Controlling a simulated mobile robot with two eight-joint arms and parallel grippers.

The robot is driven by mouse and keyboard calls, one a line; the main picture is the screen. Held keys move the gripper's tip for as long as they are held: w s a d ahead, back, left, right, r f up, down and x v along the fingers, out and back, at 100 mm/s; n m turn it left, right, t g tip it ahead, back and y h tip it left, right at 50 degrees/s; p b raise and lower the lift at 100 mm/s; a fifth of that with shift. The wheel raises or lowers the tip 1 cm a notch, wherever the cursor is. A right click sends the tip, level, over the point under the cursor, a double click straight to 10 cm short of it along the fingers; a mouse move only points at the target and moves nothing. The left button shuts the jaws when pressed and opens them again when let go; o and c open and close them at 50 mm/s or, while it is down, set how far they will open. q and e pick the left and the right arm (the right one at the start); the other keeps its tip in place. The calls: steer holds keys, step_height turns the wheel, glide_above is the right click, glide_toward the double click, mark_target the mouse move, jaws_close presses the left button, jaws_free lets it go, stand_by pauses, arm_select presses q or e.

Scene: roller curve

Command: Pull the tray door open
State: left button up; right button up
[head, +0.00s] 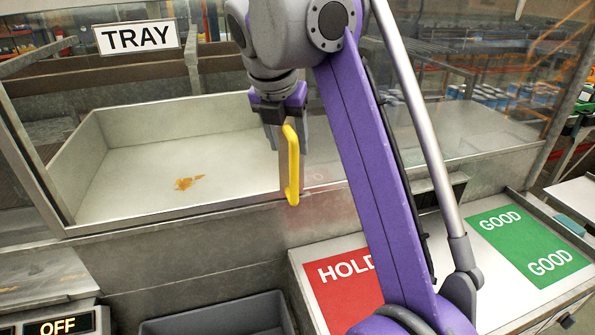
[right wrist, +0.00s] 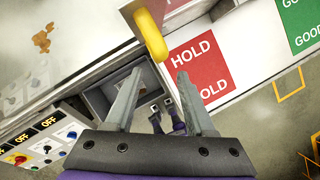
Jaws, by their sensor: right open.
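The tray door (head: 232,78) is a clear panel in a metal frame, with a TRAY sign (head: 137,37) at its upper left in the head view. A yellow upright handle (head: 292,165) shows near its middle; it also shows at the top of the right wrist view (right wrist: 152,36). My right gripper (head: 287,128) is at the handle's upper part in the head view. In the right wrist view its fingers (right wrist: 159,75) are open, with the handle just past the tips and roughly between them. No contact can be made out. My left gripper is not in view.
Behind the panel is a pale metal tray (head: 125,165) with an orange-brown stain. Below stand a red HOLD area (head: 345,297), a green GOOD area (head: 527,246), a grey bin (head: 215,318) and a control panel (head: 55,325). My right arm covers part of the panel.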

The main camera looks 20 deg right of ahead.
mark_target(293, 171)
steer(key=b+x, duration=0.1)
steer(key=x, duration=0.2)
steer(key=b+x, duration=0.1)
steer(key=x, duration=0.2)
steer(key=b+x, duration=0.1)
steer(key=x, duration=0.2)
steer(key=shift+s+f, duration=0.2)
steer(key=shift+f, duration=0.2)
steer(key=shift+w+f, duration=0.3)
steer(key=shift+f, duration=0.1)
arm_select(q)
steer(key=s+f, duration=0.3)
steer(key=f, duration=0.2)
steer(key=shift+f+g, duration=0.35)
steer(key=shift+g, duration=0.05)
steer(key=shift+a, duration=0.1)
arm_select(e)
jaws_close()
